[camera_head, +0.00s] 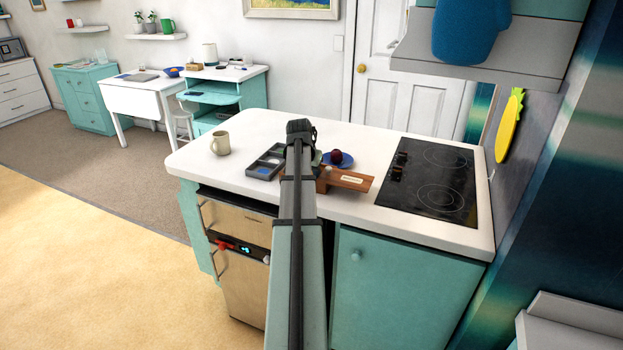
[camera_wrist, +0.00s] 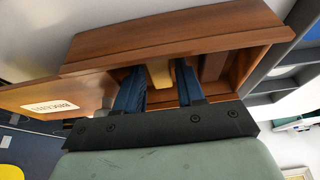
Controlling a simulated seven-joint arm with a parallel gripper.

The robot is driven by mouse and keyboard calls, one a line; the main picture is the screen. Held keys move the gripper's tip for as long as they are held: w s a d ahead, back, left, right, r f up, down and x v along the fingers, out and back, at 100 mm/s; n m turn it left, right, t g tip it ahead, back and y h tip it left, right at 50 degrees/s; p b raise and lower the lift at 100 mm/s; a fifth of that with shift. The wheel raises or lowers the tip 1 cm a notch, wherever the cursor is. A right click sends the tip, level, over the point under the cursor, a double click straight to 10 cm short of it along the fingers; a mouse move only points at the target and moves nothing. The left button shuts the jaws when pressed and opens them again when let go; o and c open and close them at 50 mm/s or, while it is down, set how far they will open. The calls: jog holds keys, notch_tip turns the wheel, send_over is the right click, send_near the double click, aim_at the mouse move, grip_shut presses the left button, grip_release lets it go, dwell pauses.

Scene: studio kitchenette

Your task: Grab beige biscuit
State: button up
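The beige biscuit (camera_wrist: 160,74) stands in a brown wooden box (camera_wrist: 170,38) in the wrist view, with only part of it showing. My gripper (camera_wrist: 160,82) reaches into the box, with one blue finger on each side of the biscuit. The fingers are apart, and I see no clear grip on it. A darker brown piece (camera_wrist: 213,66) is to the right of the right finger. In the head view, my arm hides much of the box (camera_head: 345,179) and the biscuit on the white counter. The box's lid bears a white label (camera_wrist: 50,107).
A grey divided tray (camera_head: 264,165) lies left of the box, and a beige mug (camera_head: 220,144) stands farther left. A blue plate (camera_head: 346,160) with a dark red round thing (camera_head: 336,156) is behind the box. A black cooktop (camera_head: 430,180) lies right.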

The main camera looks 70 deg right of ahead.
jog(key=shift+c, duration=0.2)
grip_shut()
